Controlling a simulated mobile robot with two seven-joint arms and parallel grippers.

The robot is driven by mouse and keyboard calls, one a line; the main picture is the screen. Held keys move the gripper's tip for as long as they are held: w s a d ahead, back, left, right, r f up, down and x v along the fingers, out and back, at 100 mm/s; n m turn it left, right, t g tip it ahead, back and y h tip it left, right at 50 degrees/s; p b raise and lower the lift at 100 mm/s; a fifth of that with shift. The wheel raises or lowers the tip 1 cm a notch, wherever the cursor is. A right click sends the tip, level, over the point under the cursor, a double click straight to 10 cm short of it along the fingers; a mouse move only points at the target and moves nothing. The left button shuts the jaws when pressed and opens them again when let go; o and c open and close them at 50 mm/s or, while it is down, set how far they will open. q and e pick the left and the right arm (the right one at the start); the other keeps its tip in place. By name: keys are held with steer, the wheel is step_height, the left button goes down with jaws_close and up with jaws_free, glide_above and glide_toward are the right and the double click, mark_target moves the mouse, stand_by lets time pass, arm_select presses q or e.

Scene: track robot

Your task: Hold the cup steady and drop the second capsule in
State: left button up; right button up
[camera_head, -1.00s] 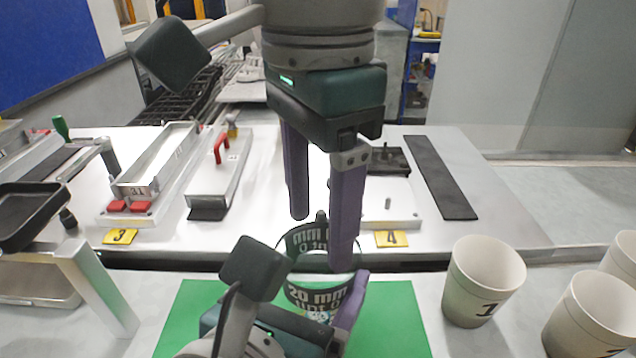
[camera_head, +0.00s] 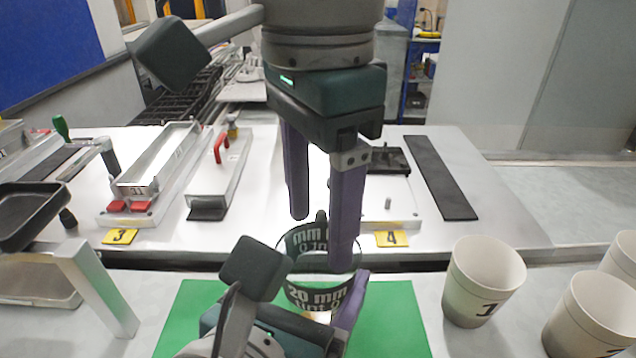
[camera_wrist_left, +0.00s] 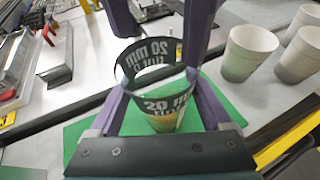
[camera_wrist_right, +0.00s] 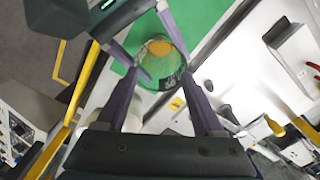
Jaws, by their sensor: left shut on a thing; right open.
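A clear cup with black bands and white "20 mm" lettering (camera_head: 318,297) stands over the green mat (camera_head: 388,300), nearly upright. My left gripper (camera_wrist_left: 158,84) is shut around it, one finger on each side. In the right wrist view, an orange round shape (camera_wrist_right: 160,47) shows in the cup, and the left wrist view shows a yellowish patch low inside; I cannot tell whether this is one capsule or more. My right gripper (camera_head: 321,240) is open above the cup, fingers pointing down, with one fingertip overlapping the rim. I see no capsule between its fingers.
Several white cups, one marked 1 (camera_head: 484,283), stand at right. Behind are a metal tray (camera_head: 157,160), a block with a red handle (camera_head: 221,165), number plates 3 (camera_head: 120,237) and 4 (camera_head: 391,239), and a black strip (camera_head: 440,177). A gap separates the two tables.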

stand_by(0.5)
steer(key=shift+r, duration=3)
arm_select(q)
steer(key=o, duration=1.3)
steer(key=shift+o, duration=0.2)
